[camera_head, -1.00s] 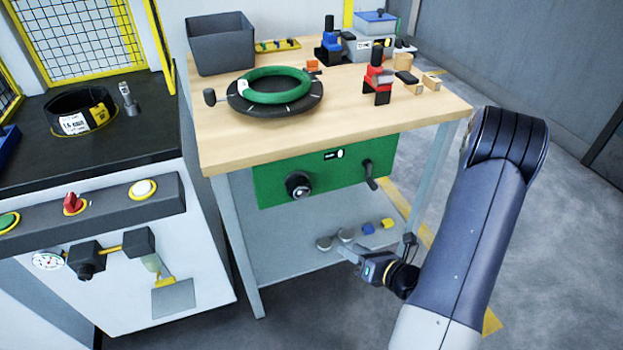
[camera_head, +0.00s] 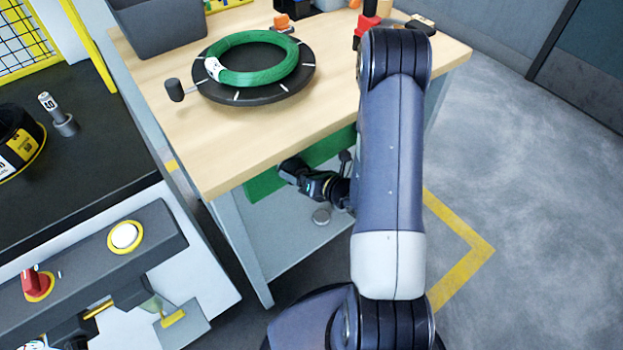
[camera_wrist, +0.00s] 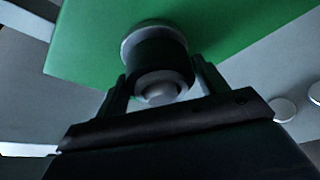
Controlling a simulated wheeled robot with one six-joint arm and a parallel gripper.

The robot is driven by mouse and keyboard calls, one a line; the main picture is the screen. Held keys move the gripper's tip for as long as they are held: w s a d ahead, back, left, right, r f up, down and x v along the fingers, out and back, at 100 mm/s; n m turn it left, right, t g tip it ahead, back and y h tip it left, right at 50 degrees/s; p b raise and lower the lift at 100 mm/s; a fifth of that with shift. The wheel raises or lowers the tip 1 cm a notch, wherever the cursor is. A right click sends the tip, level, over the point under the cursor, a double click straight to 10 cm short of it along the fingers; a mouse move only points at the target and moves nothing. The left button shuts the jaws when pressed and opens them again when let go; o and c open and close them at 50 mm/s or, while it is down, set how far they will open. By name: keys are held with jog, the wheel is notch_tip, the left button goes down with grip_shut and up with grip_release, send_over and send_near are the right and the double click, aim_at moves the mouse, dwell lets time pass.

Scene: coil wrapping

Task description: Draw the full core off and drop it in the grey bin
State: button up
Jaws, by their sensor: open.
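The black core (camera_wrist: 158,62) sticks out from the green panel (camera_wrist: 85,35) under the bench top, with a pale flange behind it and a grey rounded tip at its front. My gripper (camera_wrist: 162,88) is open in the wrist view, with one finger on each side of the core. I cannot tell whether the fingers touch it. In the head view my gripper (camera_head: 303,178) is at the panel's front, and my arm hides the panel's right part. The grey bin (camera_head: 160,32) stands at the back left of the bench top.
A green coil (camera_head: 255,62) lies on a black turntable (camera_head: 270,93) on the wooden bench (camera_head: 225,150). A black-topped machine with a white button (camera_head: 125,236) stands at the left. Open floor is at the right.

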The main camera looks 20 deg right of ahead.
jog(key=shift+w+a+f, duration=0.15)
jog(key=shift+w+a, duration=0.1)
jog(key=shift+w, duration=0.15)
jog(key=shift+s, duration=0.1)
jog(key=c, duration=1.2)
